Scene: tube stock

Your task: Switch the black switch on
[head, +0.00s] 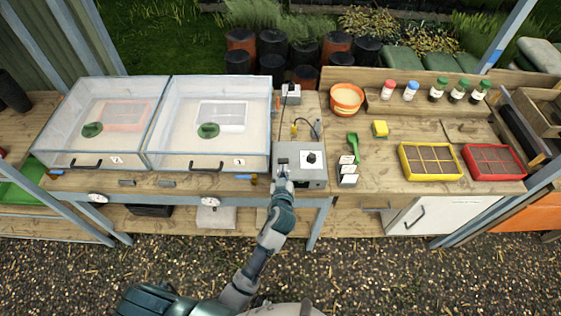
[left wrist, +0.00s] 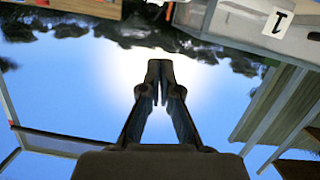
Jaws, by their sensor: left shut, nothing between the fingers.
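A grey control box (head: 315,178) stands on the wooden bench, right of the clear-lidded boxes. Its top has a white panel with a round black knob (head: 311,158). My left gripper (head: 282,166) is at the left part of this box, left of the knob. It covers part of the box top there, so I cannot make out a black switch or tell whether the fingers touch the box. In the left wrist view the fingers (left wrist: 160,72) are together and empty, against bright sky. My right gripper is not in view.
Two clear-lidded boxes (head: 220,162) stand left of the control box. Small white label cards (head: 348,178) and a green scoop (head: 353,146) are to its right. Yellow (head: 402,168) and red (head: 467,165) trays stand farther right. A cable rises behind the control box.

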